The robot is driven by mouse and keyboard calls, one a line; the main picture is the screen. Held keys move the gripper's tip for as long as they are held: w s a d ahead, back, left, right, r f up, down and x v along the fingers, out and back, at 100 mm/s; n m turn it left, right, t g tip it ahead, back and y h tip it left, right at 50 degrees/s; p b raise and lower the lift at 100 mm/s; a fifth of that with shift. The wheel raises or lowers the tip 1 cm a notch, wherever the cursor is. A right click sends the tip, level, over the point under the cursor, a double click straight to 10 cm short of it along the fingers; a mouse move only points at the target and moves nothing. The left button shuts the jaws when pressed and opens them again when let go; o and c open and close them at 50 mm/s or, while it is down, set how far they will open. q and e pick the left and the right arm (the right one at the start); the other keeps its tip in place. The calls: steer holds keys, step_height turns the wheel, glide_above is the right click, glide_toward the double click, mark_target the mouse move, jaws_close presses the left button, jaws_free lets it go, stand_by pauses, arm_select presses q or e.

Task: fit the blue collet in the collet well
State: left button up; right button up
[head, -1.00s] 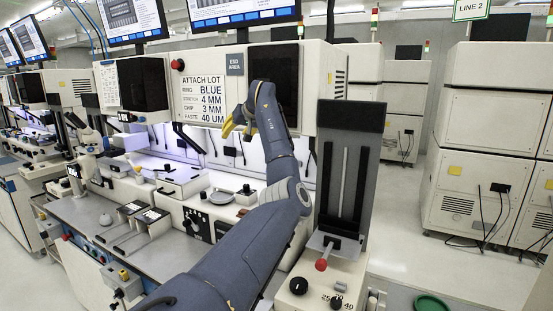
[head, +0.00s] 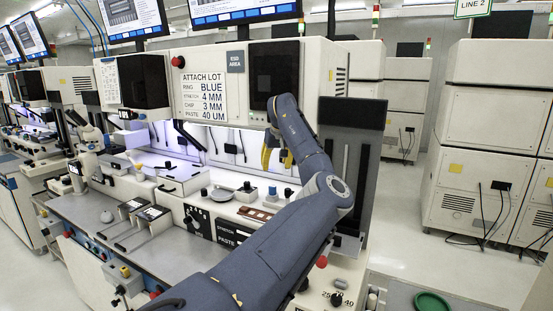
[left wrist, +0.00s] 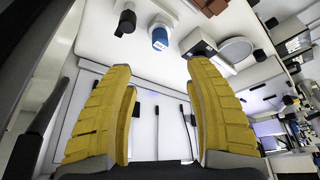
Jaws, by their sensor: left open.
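The blue collet (head: 272,191) stands upright on the white deck of the machine, and it also shows in the left wrist view (left wrist: 160,37) as a blue cylinder with a pale label. A black cylinder (head: 288,193) stands close to its right in the head view. My left gripper (head: 277,158) is open and empty, above and apart from the blue collet; its yellow fingers (left wrist: 160,78) are spread wide in the left wrist view. I cannot make out the collet well for certain. My right gripper is not in view.
A brown block (head: 257,214) lies at the deck's front. A round grey plate (head: 222,194) and a small block with a black knob (head: 246,188) stand left of the collet. A tall dark panel (head: 350,160) rises on the right. The sign (head: 199,98) reads ring BLUE.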

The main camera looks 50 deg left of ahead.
mark_target(272, 186)
arm_select(q)
steer(key=shift+x, duration=6.6)
jaws_close()
steer(key=shift+r, duration=0.1)
steer(key=shift+r, duration=3.4)
steer(key=shift+f, duration=2.75)
